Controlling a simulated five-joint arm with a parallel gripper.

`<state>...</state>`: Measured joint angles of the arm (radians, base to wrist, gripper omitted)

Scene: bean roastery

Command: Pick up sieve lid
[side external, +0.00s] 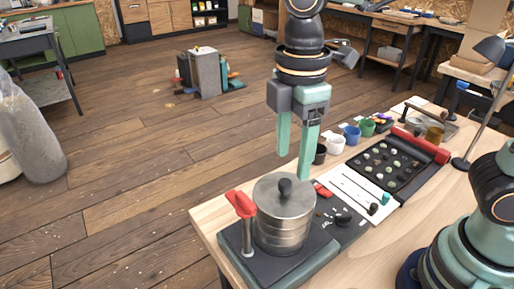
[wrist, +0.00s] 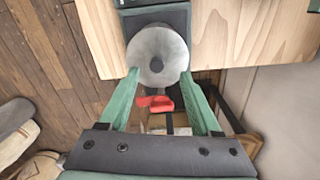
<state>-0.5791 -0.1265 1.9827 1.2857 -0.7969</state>
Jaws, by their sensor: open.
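My gripper (side external: 294,166) is above the lid, with green fingers pointing down, open and empty. The fingers look apart from the lid. The sieves are mostly hidden under the lid in the wrist view.
A red-handled lever (side external: 242,205) stands close to the left of the stack. Cups, including a white one (side external: 335,144), and a black tray of small samples (side external: 387,163) lie to the right. A desk lamp (side external: 487,90) stands at far right. The table's front edge is near the base.

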